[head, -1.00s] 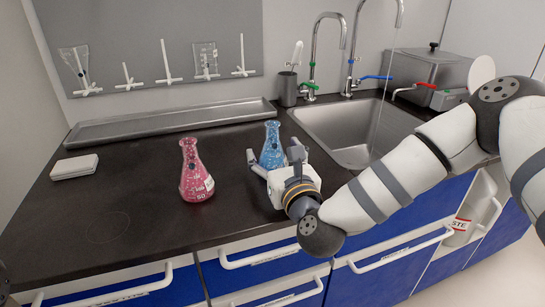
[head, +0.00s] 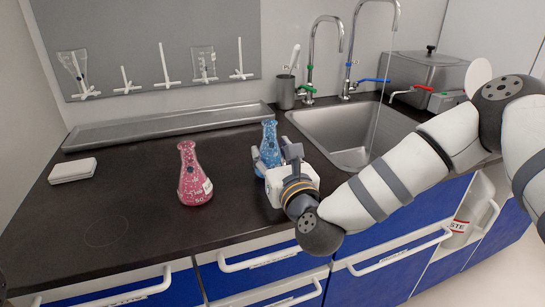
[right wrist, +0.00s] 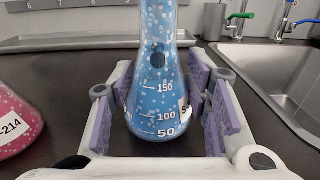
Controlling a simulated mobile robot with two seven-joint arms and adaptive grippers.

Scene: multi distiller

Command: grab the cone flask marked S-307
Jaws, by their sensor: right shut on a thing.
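A cone flask with speckled blue liquid (head: 269,146) stands upright on the dark counter beside the sink. My right gripper (head: 273,157) is shut on it, with one finger on each side of its body. In the right wrist view the blue flask (right wrist: 155,95) sits between the purple finger pads. Its label starts with "S-"; the rest is turned away, so I cannot read the number. A cone flask with pink liquid (head: 194,178) stands to the left, apart from the gripper. In the right wrist view the pink flask (right wrist: 14,118) shows "-214". My left gripper is out of view.
The sink (head: 345,138) with running water lies right of the blue flask. A long metal tray (head: 165,127) runs along the wall behind. A white box (head: 73,170) lies at the counter's left. Glassware hangs on the grey wall panel (head: 140,35). The front left counter is clear.

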